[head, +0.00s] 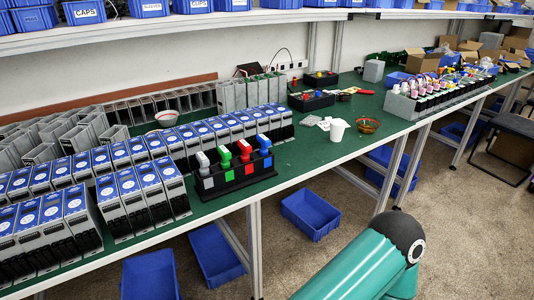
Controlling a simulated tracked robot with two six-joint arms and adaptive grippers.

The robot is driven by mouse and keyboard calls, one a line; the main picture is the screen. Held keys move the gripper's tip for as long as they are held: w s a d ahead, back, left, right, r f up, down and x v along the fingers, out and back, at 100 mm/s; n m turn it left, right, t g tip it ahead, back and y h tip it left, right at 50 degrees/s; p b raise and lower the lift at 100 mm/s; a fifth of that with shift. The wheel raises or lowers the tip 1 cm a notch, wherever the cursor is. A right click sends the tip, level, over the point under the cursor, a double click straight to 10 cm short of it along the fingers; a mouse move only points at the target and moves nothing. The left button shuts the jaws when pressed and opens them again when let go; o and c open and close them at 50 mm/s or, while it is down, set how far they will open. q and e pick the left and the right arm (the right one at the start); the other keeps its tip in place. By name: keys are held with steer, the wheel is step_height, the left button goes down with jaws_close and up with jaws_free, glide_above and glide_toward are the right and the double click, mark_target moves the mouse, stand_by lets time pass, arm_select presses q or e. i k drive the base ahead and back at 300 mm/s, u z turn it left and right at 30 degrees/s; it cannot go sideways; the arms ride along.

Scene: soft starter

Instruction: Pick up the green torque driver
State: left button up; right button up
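The green torque driver (244,151) stands upright in a black rack (230,176) at the front edge of the green-topped bench (310,157). A white-grey driver (203,162) is at the rack's left end. The lower part of the green driver is hidden by the rack. Neither of my grippers shows in the head view.
Rows of blue-topped starter units (148,198) stand left of and behind the rack. Blue bins (311,213) lie on the floor below. A shelf (190,21) overhangs the back.

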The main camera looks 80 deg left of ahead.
mark_target(226, 155)
steer(key=z, duration=0.1)
steer(key=i, duration=1.4)
steer(key=u, duration=2.15)
steer(key=i, duration=0.2)
steer(key=u, duration=2)
steer(key=k, duration=0.6)
steer(key=u, duration=0.4)
steer(key=i, duration=1.65)
steer(key=z, duration=0.4)
